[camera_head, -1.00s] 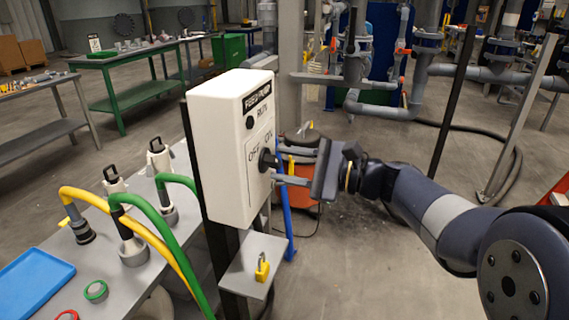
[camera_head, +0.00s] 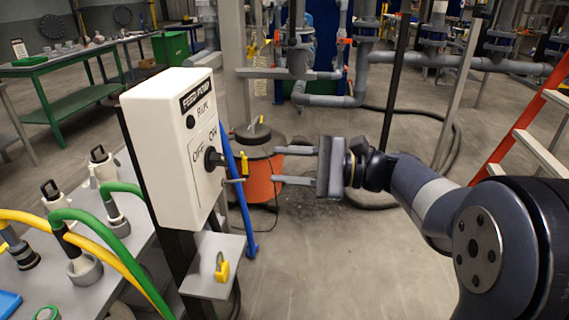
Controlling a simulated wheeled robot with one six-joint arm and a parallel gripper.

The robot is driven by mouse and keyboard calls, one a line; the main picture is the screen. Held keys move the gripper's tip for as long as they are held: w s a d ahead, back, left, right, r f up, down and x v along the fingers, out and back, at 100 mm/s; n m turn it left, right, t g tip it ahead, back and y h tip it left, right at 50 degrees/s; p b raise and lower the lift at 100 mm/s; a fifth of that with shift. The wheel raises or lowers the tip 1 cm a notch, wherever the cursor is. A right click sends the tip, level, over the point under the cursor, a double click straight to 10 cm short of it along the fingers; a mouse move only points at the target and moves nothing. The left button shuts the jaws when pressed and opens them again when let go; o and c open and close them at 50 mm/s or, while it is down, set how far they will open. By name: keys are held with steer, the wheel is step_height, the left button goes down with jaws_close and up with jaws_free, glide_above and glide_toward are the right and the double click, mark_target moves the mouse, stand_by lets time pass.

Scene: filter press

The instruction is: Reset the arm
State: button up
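My gripper (camera_head: 296,166) is in the middle of the head view, pointing left. Its two fingers are spread apart with nothing between them. It is right of the white feed pump control box (camera_head: 168,150), with a visible gap to the black rotary switch (camera_head: 212,159) on the box's face. The switch sits between the OFF and ON marks. My arm (camera_head: 430,200) reaches in from the lower right.
A yellow padlock (camera_head: 222,267) sits on the small shelf (camera_head: 207,284) below the box. An orange drum (camera_head: 262,178) stands behind my gripper. Hoses lie on the bench at left. An orange ladder (camera_head: 520,125) stands at right.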

mark_target(225, 160)
steer(key=shift+a, duration=0.1)
steer(key=a, duration=0.7)
steer(key=w+a, duration=0.1)
steer(key=a, duration=0.2)
steer(key=shift+a, duration=0.35)
